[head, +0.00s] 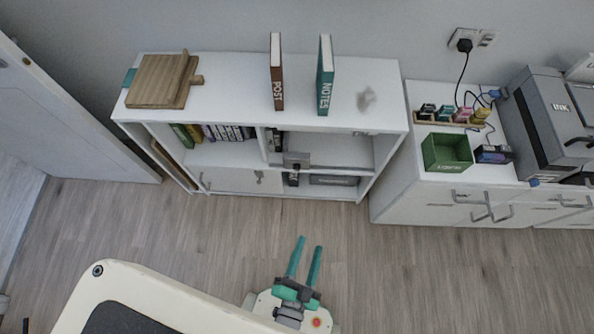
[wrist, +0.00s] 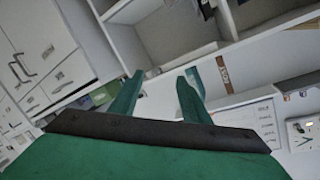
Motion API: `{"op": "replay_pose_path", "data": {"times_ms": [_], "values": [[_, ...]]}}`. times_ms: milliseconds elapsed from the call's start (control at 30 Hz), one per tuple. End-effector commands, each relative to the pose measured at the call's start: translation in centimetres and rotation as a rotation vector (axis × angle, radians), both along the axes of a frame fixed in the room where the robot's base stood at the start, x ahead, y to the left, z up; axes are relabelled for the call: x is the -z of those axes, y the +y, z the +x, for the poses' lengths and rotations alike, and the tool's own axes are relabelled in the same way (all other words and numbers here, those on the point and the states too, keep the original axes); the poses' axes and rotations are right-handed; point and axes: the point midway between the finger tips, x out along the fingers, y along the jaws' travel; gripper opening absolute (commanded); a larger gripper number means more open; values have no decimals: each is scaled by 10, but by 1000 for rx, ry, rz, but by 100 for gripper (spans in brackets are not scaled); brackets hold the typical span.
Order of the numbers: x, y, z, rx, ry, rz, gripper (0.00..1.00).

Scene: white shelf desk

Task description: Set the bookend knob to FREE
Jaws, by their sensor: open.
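I cannot make out the knob in the wrist view.
The white shelf unit (head: 225,72) carries a wooden board (head: 158,82), a brown POST book (head: 277,75) and a green NOTES book (head: 325,78) on top. A white cabinet (head: 420,190) with a green bin (head: 446,153) stands right. The wooden floor (head: 215,235) between is clear.

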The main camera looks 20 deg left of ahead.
Motion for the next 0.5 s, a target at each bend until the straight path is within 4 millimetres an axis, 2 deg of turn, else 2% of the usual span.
{"op": "replay_pose_path", "data": {"times_ms": [33, 200, 400, 500], "values": [[23, 6, 12, 3, -6, 98, 43], [89, 26, 47, 10, -11, 461, 43], [152, 51, 96, 1, 13, 886, 43], [178, 65, 122, -9, 39, 1096, 43]]}}
